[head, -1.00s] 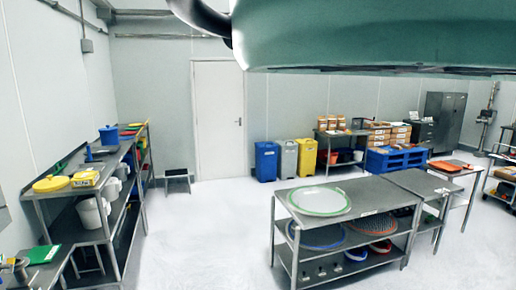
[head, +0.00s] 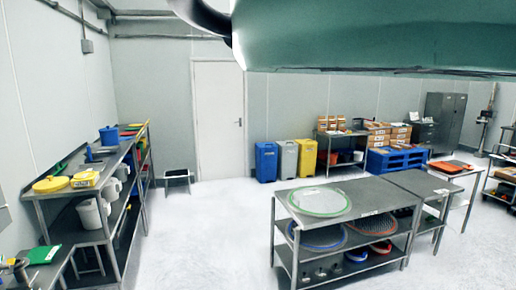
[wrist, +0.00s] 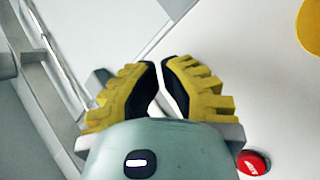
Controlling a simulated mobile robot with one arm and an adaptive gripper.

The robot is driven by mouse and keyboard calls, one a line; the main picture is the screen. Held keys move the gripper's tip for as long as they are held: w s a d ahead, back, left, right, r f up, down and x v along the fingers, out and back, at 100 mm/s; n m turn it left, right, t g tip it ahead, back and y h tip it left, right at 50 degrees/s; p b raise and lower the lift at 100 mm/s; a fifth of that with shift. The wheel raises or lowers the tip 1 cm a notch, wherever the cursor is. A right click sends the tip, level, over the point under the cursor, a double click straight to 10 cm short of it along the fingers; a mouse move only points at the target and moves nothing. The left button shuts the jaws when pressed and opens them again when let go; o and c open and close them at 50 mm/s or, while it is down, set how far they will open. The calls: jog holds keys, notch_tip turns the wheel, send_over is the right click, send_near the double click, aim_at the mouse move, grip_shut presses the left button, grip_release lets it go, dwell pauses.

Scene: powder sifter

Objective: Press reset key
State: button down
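I cannot make out any key labelled reset in either view. In the wrist view, a round red button (wrist: 253,163) with pale marking sits at the lower right on a pale surface, to the right of my gripper. My gripper (wrist: 160,78) has yellow ribbed fingers with dark inner pads. The fingers are close together with a narrow pale gap between them, and nothing is held there. The button is apart from the fingers in the picture. In the head view, a green part of my own arm covers the top right, and my gripper is not visible.
A yellow shape (wrist: 311,25) shows at the wrist view's upper right. In the head view, a metal shelf table (head: 62,203) stands left and another table (head: 385,194) with sieves stands right. Bins (head: 288,160) stand near the door (head: 218,120). The floor between the tables is clear.

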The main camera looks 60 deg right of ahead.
jog(key=shift+w+a, duration=0.1)
jog(key=shift+w+a+b, duration=0.15)
jog(key=shift+a+b, duration=0.1)
jog(key=shift+b, duration=0.25)
jog(key=shift+w+a+b, duration=0.25)
jog(key=shift+a+b, duration=0.1)
jog(key=shift+b, duration=0.05)
dwell(0.6)
dwell(0.3)
jog(key=shift+s+d, duration=0.5)
jog(key=shift+d, duration=0.25)
jog(key=s+d, duration=0.1)
jog(key=d, duration=0.1)
jog(key=s+d+p, duration=0.1)
jog(key=s+d, duration=0.1)
dwell(0.4)
